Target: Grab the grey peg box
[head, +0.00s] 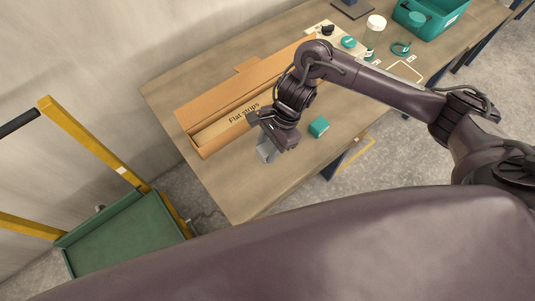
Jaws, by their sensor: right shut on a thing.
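The grey peg box (265,154) is a small light grey block near the front edge of the table, left of centre. My right gripper (271,141) reaches down from the right and is shut on it. The gripper hides the upper part of the box. I cannot tell whether the box touches the table top. My left gripper is out of view.
A long cardboard box marked "Flat strips" (212,133) lies just behind the gripper. A small teal block (319,127) sits to its right. The table's front left corner (232,200) is bare. A green cart (125,240) stands at left.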

